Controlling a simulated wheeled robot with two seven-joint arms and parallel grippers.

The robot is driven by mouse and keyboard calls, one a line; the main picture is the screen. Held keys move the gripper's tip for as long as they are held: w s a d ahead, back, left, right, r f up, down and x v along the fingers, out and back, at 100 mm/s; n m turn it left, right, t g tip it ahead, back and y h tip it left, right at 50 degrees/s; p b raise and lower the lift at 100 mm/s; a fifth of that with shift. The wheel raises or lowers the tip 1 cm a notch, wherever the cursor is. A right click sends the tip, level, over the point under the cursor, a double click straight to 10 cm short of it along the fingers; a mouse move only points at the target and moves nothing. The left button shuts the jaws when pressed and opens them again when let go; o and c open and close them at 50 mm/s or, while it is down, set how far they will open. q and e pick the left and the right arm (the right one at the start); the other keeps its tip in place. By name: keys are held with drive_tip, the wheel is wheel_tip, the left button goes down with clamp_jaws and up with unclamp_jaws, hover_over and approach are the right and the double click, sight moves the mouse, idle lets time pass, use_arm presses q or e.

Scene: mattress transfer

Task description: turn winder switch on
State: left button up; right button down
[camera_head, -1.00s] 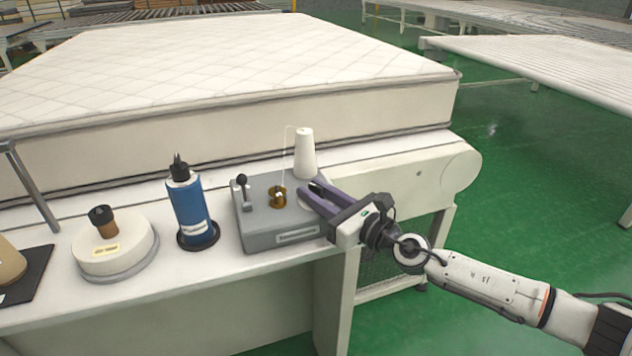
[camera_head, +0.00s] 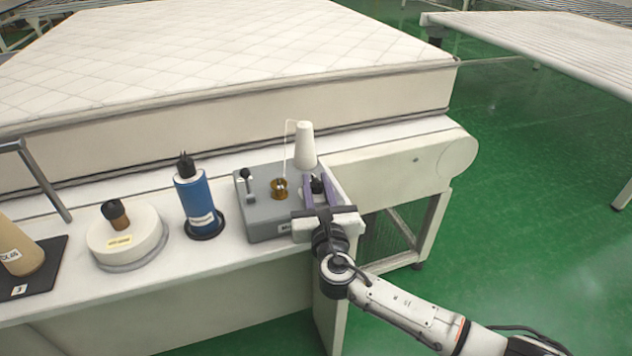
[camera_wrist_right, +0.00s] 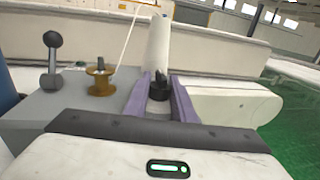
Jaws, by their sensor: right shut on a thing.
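The winder (camera_head: 262,216) is a grey box on the white table. A lever with a black ball top (camera_head: 247,184) stands upright at its left, and it also shows in the wrist view (camera_wrist_right: 53,58). A brass bobbin (camera_head: 280,188) sits in the middle of the winder. A black knob (camera_head: 317,186) is at the winder's right side. My right gripper (camera_head: 318,184) is at this knob, its purple fingers on either side of it and shut on it. In the wrist view the knob (camera_wrist_right: 159,88) shows between the fingers; its lower part is hidden. My left gripper is out of view.
A white thread cone (camera_head: 305,147) stands behind the knob, with thread running toward the bobbin. A blue bottle (camera_head: 196,203) and a round white device (camera_head: 128,241) stand to the left. A quilted mattress (camera_head: 220,60) lies behind.

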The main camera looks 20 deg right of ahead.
drive_tip(key=shift+m+g+h, duration=0.3)
drive_tip(key=shift+m+h, duration=0.5)
drive_tip(key=shift+h, duration=0.7)
drive_tip(key=c, duration=1.5)
unclamp_jaws()
drive_tip(key=v, duration=1)
drive_tip(key=shift+s+a+r, duration=0.1)
drive_tip(key=shift+s, duration=0.05)
